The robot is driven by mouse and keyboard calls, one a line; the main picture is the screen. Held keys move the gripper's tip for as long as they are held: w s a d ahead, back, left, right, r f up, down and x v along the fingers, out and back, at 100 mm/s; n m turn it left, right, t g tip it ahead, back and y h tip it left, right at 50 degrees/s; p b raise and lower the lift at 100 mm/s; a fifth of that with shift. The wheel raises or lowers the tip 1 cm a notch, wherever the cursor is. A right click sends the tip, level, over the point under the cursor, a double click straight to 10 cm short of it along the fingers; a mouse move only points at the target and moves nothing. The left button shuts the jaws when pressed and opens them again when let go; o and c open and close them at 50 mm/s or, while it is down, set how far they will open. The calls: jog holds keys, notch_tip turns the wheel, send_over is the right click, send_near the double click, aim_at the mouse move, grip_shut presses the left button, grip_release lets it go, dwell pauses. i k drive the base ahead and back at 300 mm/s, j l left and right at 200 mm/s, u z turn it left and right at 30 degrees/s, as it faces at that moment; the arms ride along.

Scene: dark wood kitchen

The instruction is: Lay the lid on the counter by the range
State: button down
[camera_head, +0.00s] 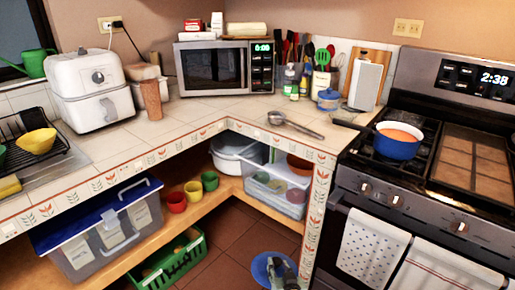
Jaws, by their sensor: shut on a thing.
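The blue lid (261,267) is at the bottom of the view, low in front of the open shelves and below counter height. My gripper (282,270) is shut on the lid; the gripper covers part of it, and its fingertips are hard to make out. The tiled counter (215,119) runs along the wall, with its right end beside the range (440,205). A blue pot (395,146) with orange contents stands on the left of the cooktop.
A metal ladle (294,126) lies on the counter near the range. Behind it are a small blue jar (328,100), a white upright block (366,86) and utensils. The pot's handle (349,125) points left toward the counter. Bare tile lies left of the ladle.

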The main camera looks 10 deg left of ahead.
aim_at(292, 114)
jog(key=i+l+u, duration=0.15)
jog(key=i+u, duration=0.25)
jog(key=i+l+u, duration=0.25)
jog(key=u, duration=0.15)
jog(key=i+l+u, duration=0.1)
jog(key=i+l, duration=0.7)
jog(key=l, duration=0.05)
